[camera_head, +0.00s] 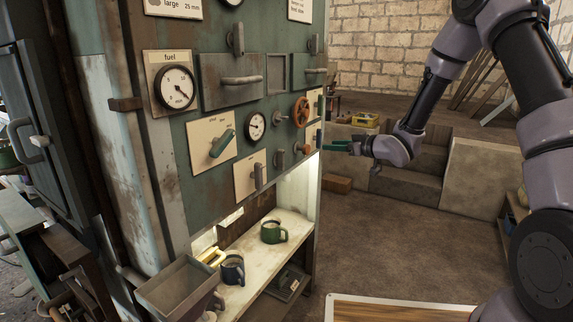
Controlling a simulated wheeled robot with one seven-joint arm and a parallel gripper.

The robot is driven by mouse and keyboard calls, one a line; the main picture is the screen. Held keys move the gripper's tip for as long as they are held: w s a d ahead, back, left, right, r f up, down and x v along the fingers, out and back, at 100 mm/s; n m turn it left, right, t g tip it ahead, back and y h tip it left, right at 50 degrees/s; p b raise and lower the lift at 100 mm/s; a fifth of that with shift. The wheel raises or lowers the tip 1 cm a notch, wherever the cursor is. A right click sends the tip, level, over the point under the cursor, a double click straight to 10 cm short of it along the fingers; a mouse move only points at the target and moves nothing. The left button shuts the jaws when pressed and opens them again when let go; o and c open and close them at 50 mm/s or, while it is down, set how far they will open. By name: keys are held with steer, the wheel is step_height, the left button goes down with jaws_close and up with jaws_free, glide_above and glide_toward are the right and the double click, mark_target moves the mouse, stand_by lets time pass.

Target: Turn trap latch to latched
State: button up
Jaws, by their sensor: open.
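My gripper (338,147) is at the right edge of the green panel (215,85), with its fingers pointing left toward it. It is small in view, and I cannot tell whether it touches anything. A small pale plate (319,137) is at the panel edge just left of the fingers. No label reading trap latch can be made out, so I cannot tell which fitting it is. Other levers on the panel are a teal handle (222,143) on a pale plate and a grey lever (258,176) on a lower plate.
Concrete steps (415,180) stand behind. The floor (390,240) right of the panel is mostly clear.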

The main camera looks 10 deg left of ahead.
mark_target(284, 162)
steer(key=s+a+f+n+g+y, duration=0.3)
steer(key=s+a+f+y, duration=0.2)
steer(key=s+a+f, duration=0.15)
steer(key=x, duration=0.7)
steer(key=w+x, duration=0.1)
steer(key=x, duration=0.2)
steer(key=shift+w+f, duration=0.2)
steer(key=shift+f, duration=0.05)
jaws_close()
